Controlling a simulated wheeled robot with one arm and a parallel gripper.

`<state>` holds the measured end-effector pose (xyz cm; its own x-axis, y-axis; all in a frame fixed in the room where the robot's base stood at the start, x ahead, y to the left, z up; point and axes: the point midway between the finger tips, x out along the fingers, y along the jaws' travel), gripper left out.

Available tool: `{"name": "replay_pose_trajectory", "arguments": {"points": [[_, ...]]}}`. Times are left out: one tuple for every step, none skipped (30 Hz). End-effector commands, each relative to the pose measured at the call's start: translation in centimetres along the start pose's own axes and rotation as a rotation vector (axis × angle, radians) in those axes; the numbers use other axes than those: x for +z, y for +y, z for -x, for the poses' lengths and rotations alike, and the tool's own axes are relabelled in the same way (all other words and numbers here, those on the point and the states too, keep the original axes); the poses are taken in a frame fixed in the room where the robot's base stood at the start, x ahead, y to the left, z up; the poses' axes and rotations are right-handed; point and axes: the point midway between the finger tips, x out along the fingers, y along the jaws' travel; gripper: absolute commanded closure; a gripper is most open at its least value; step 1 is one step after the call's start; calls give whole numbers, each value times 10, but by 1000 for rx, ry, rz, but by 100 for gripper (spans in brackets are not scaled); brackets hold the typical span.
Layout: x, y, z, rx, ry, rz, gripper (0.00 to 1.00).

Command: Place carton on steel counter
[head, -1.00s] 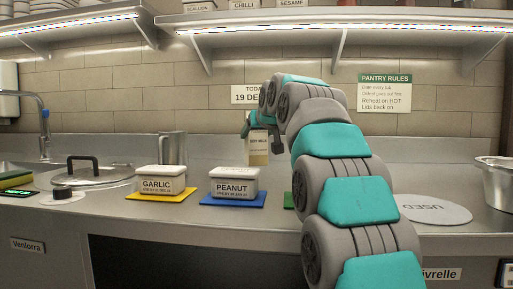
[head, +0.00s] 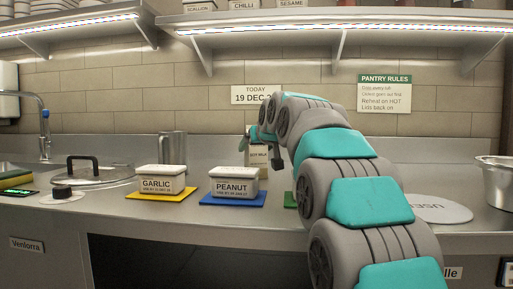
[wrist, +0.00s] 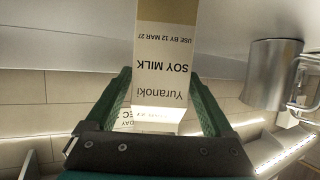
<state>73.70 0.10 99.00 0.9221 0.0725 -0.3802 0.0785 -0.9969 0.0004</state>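The soy milk carton (head: 258,157) is tan and white and stands upright behind the peanut tub in the head view. In the wrist view the carton (wrist: 165,60) sits between the two green fingers of my gripper (wrist: 163,85), which appear to press its sides. In the head view my gripper (head: 264,146) is at the carton's upper part, partly hidden by my arm. The steel counter (head: 120,222) runs below. I cannot tell whether the carton's base touches it.
A garlic tub (head: 161,180) on a yellow mat and a peanut tub (head: 234,183) on a blue mat stand in front. A steel pitcher (head: 172,150), a lidded pan (head: 97,172), a round "USED" mat (head: 440,209) and a steel pot (head: 497,180) are also around.

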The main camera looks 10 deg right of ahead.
Motion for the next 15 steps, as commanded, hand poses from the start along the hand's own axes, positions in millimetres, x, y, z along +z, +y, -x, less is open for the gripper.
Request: {"name": "replay_pose_trajectory", "arguments": {"points": [[0,0,0,0,0,0,6],[0,0,0,0,0,0,3],[0,0,0,0,-1,0,0],[0,0,0,0,-1,0,0],[0,0,0,0,-1,0,0],[0,0,0,0,-1,0,0],[0,0,0,0,-1,0,0],[0,0,0,0,-1,0,0],[0,0,0,0,-1,0,0],[0,0,0,0,-1,0,0],[-1,0,0,0,-1,0,0],[-2,0,1,0,-1,0,0],[-3,0,1,0,-1,0,0],[-3,0,2,0,-1,0,0],[-3,0,4,0,-1,0,0]]}}
